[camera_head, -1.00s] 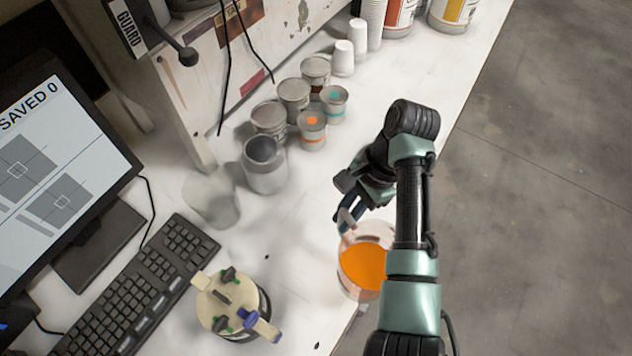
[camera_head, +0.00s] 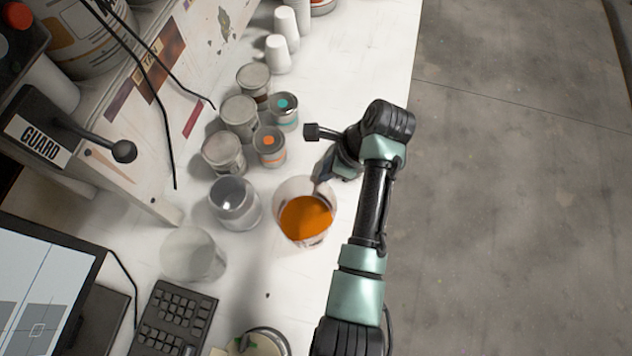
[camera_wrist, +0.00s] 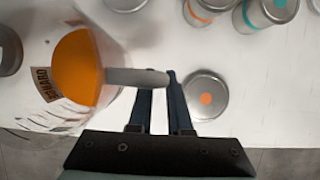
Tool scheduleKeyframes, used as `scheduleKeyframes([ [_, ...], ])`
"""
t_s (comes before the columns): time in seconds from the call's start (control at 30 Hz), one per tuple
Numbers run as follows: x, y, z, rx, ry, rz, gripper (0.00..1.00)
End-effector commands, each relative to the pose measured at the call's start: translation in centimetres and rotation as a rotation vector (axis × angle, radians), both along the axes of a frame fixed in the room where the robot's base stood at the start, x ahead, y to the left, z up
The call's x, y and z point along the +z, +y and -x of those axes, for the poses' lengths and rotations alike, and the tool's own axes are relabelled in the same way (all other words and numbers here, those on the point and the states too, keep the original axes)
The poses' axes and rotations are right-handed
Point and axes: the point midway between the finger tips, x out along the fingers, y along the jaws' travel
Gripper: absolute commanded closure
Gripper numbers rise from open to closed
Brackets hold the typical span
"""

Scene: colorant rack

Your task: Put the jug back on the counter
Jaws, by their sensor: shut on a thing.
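The jug (camera_head: 304,218) is a clear container with orange liquid in it, over the white counter (camera_head: 275,292) near its right edge. My gripper (camera_head: 322,172) is shut on the jug's handle, on the far right side of the jug. In the wrist view the jug (camera_wrist: 78,75) is at the left, and my gripper (camera_wrist: 160,82) has the handle between its fingers. The orange surface lies off-centre in the jug, so the jug may be tilted. I cannot tell whether its base touches the counter.
An open metal can (camera_head: 235,203) and a clear empty container (camera_head: 192,256) stand left of the jug. Several lidded cans, including an orange-dotted one (camera_head: 269,147), stand behind. White cups (camera_head: 278,54) are farther back. A keyboard (camera_head: 174,322) lies at front left. Clear counter lies in front of the jug.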

Motion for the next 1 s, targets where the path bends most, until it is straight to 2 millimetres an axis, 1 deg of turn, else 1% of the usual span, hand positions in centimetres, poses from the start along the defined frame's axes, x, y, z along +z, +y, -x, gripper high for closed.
scheduleKeyframes([
  [0.17,-1.5,0.0,0.0,0.001,-0.001,-0.002,1.00],
  [0.3,-3.4,0.0,0.0,0.002,0.002,-0.002,1.00],
  [0.43,-4.9,0.0,0.0,0.003,0.000,-0.002,1.00],
  [0.53,-5.3,0.0,-0.1,0.003,-0.003,-0.001,1.00],
  [0.77,-5.4,0.0,-0.1,0.003,-0.003,-0.001,1.00],
  [0.9,-5.8,0.1,-0.1,0.004,-0.002,-0.001,1.00],
  [0.93,-5.8,0.0,0.0,0.004,-0.001,-0.001,0.78],
  [1.0,-5.8,0.0,0.0,0.004,-0.001,0.000,0.65],
])
